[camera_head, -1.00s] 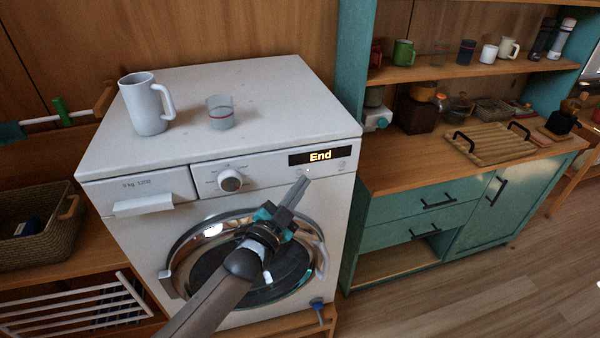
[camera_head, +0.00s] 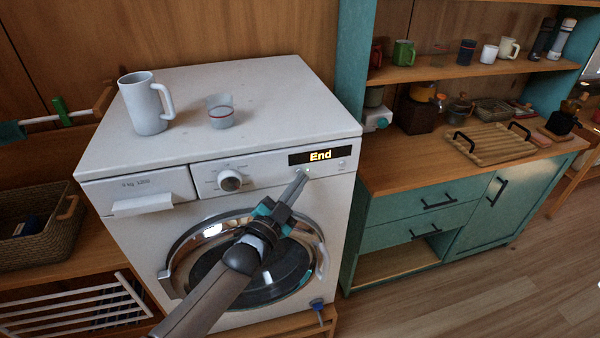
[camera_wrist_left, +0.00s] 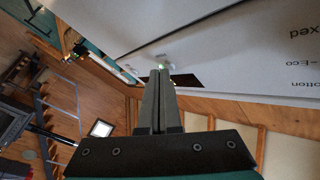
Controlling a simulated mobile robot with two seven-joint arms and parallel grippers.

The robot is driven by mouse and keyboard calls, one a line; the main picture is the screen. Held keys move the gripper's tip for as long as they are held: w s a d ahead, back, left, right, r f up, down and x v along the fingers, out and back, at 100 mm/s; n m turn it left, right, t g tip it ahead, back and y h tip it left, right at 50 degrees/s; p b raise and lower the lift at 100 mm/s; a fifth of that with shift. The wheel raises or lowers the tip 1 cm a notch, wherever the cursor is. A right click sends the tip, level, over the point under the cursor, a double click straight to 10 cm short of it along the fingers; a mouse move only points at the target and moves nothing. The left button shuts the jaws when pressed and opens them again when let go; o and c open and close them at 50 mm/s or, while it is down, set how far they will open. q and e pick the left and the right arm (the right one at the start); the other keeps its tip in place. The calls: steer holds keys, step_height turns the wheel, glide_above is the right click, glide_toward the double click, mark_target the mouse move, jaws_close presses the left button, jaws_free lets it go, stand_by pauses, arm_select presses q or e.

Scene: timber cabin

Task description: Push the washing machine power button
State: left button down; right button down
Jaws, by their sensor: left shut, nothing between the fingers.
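The white washing machine (camera_head: 140,240) stands in the middle of the head view. Its display (camera_head: 320,156) reads "End". A knob (camera_head: 230,181) sits left of the display. My left gripper (camera_head: 302,174) is shut and empty, its fingertips at the panel just below the display. In the left wrist view the shut fingers (camera_wrist_left: 160,75) reach to the panel beside a small green light (camera_wrist_left: 161,66). I cannot tell whether the tips touch the panel. The power button is not clearly made out, near or behind the fingertips. My right gripper is not in view.
A teal cabinet (camera_head: 420,210) with a wooden tray (camera_head: 490,145) is close on the right. A wicker basket (camera_head: 40,228) is at the left.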

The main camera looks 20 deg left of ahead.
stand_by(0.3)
arm_select(q)
steer(key=shift+s+d+p, duration=0.3)
steer(key=shift+s+p, duration=0.1)
steer(key=shift+s, duration=0.05)
steer(key=s+d+p, duration=0.3)
steer(key=s, duration=0.2)
steer(key=shift+d, duration=0.2)
stand_by(0.6)
